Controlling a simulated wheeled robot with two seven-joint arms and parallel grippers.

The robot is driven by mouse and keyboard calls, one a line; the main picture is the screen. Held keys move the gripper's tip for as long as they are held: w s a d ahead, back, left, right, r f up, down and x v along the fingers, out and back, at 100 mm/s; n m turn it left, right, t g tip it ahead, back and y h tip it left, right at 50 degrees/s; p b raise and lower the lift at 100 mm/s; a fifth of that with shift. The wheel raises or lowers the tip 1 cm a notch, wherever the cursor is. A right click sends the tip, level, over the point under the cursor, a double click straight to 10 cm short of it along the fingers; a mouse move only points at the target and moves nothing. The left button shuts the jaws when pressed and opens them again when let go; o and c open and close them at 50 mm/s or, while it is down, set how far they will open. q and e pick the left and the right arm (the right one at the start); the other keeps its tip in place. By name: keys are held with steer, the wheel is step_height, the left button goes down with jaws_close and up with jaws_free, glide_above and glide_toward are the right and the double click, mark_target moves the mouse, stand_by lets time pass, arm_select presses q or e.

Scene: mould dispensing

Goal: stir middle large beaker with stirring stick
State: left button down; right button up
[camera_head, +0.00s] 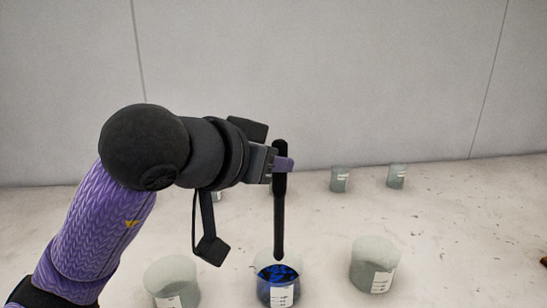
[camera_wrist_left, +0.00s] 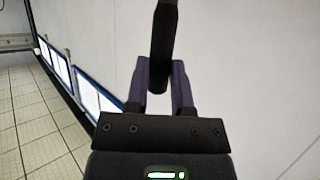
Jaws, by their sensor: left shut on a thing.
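My left gripper (camera_head: 280,165) comes in from the left and is shut on a black stirring stick (camera_head: 279,215). The stick hangs nearly upright, with its lower tip just above the mouth of the middle large beaker (camera_head: 278,291), as seen in the head view. That beaker holds dark blue contents. In the left wrist view the stick (camera_wrist_left: 163,45) stands between the purple fingers of the left gripper (camera_wrist_left: 160,85). My right gripper is not in view.
A large empty-looking beaker (camera_head: 374,264) stands to the right of the middle one, another (camera_head: 172,283) to its left. Two small beakers (camera_head: 340,179) (camera_head: 397,176) stand farther back near the wall. A further small one is mostly hidden behind my gripper.

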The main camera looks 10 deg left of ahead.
mark_target(275, 202)
arm_select(q)
steer(key=shift+f+b, duration=2.15)
steer(key=shift+f, duration=0.9)
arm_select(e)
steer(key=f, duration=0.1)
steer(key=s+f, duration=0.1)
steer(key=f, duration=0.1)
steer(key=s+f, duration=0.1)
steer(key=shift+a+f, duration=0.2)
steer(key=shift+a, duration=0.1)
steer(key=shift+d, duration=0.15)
arm_select(q)
steer(key=shift+s+a, duration=0.1)
steer(key=shift+a, duration=0.05)
